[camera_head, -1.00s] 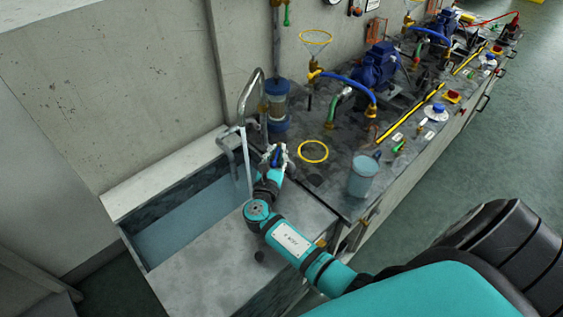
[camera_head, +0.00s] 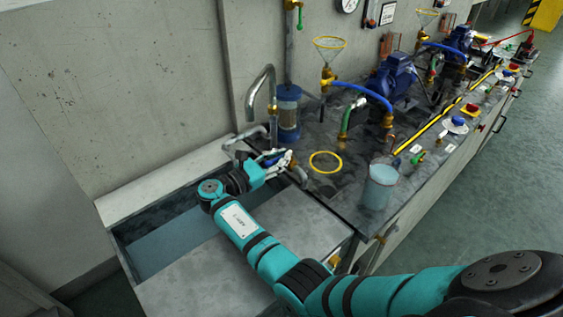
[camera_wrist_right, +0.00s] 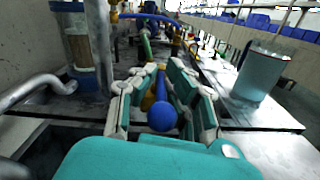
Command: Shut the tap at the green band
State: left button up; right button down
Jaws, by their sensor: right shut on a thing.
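The grey swan-neck tap (camera_head: 273,100) stands at the back of the sink (camera_head: 165,245). No water stream shows below its spout. My right gripper (camera_head: 284,160) is low beside the tap's foot, shut on the tap's blue lever (camera_head: 268,162). In the right wrist view the lever's round blue end (camera_wrist_right: 162,117) sits between the two finger pads, with a yellow part behind it. The fingers hide most of the lever and the valve. I cannot make out a green band at this tap. My left gripper is not in view.
A beaker of pale blue liquid (camera_head: 381,188) stands near the bench's front edge. A yellow ring (camera_head: 325,162) lies flat on the bench. A clear column (camera_head: 288,115) stands behind the tap. Blue pumps (camera_head: 392,80) and hoses line the back right.

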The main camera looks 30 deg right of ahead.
jog(key=shift+s+f, duration=0.1)
jog(key=shift+f, duration=0.05)
jog(key=c, duration=1.6)
grip_release()
jog(key=shift+o, duration=1)
jog(key=shift+f, duration=0.15)
jog(key=r, duration=1)
jog(key=shift+w+d+r, duration=0.1)
jog(key=shift+w+r, duration=0.1)
jog(key=shift+r, duration=0.1)
